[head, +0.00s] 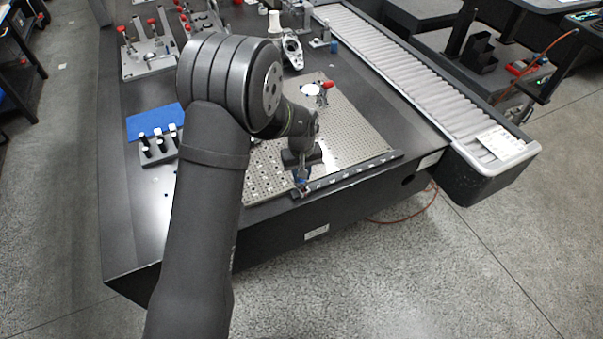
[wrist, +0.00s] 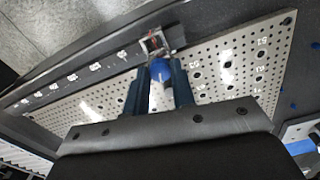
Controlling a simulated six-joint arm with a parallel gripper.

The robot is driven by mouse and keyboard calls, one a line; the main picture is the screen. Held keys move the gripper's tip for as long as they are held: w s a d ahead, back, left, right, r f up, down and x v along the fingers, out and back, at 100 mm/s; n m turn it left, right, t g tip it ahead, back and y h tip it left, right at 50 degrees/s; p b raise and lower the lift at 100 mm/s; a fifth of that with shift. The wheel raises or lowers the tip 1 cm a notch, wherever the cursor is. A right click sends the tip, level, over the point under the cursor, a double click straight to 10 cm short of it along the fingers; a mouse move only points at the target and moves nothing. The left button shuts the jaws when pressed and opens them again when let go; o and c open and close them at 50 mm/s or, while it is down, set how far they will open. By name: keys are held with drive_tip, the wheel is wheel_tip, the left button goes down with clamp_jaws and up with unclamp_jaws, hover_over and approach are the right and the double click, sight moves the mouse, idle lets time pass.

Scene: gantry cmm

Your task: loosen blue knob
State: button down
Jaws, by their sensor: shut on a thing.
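The blue knob (wrist: 160,70) shows between the two fingers of my gripper (wrist: 160,78) in the wrist view. My gripper is shut on it. The knob sits by a small metal fitting (wrist: 154,43) at the labelled strip (wrist: 95,69) along the edge of the perforated plate (wrist: 225,66). In the head view my gripper (head: 301,178) points down at the front edge of the same plate (head: 350,125), near the left end of the strip (head: 350,173). The knob is too small and too covered to make out clearly there.
A red-knobbed fixture (head: 327,86) and a pale metal part (head: 292,50) stand farther back. A blue mat (head: 153,121) and a dark holder with small upright pieces (head: 158,150) lie to the left. A roller conveyor (head: 400,80) runs along the right side.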

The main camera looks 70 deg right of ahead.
drive_tip(key=shift+n, duration=0.5)
drive_tip(key=c, duration=1.2)
unclamp_jaws()
wheel_tip(320, 180, up, 18)
drive_tip(key=shift+f, duration=0.25)
wheel_tip(320, 180, down, 18)
drive_tip(key=shift+r, duration=0.25)
